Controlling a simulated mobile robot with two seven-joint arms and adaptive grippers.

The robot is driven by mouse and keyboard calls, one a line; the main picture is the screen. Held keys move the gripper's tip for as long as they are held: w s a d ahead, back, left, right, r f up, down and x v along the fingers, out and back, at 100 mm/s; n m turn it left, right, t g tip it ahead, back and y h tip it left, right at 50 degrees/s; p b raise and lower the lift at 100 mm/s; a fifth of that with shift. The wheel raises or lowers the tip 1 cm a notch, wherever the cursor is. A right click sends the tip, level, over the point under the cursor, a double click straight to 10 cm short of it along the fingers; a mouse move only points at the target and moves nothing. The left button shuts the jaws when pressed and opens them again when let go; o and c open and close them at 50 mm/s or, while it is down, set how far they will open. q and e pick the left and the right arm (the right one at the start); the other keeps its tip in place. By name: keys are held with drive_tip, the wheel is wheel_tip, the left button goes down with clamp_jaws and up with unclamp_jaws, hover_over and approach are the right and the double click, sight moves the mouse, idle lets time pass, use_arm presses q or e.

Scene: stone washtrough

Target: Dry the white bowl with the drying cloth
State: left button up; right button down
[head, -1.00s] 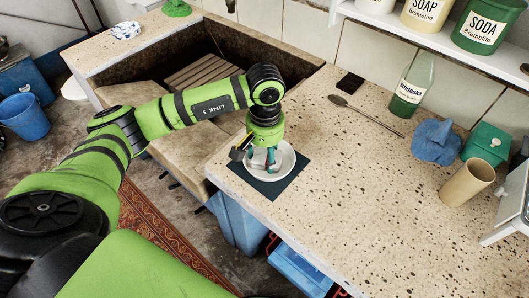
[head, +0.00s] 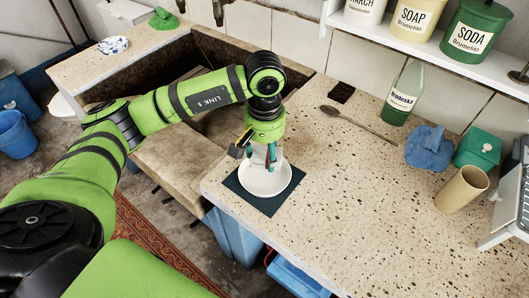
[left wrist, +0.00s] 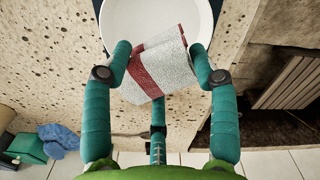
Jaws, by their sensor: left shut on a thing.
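The white bowl (head: 262,184) sits upright on a dark square mat (head: 268,208) near the front left of the stone worktop. My left gripper (head: 264,160) points down at the bowl's far side, shut on the drying cloth. In the left wrist view the cloth (left wrist: 176,72) is whitish with red bands, pinched between the teal fingers (left wrist: 160,58). It overlaps the rim of the bowl (left wrist: 125,18), whose upper part is cut off by the picture. I cannot tell whether the cloth touches the bowl. My right gripper is not in view.
Left of the worktop is the stone trough (head: 210,42). A green bottle (head: 403,95), blue cloth (head: 428,147), green box (head: 478,149) and cardboard tube (head: 461,190) stand to the right. The worktop's front right is clear.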

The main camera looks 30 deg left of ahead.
use_arm(q)
wheel_tip(320, 180, up, 2)
drive_tip(key=shift+d+r+p, duration=0.1)
drive_tip(key=shift+p, duration=0.3)
drive_tip(key=shift+r, duration=0.35)
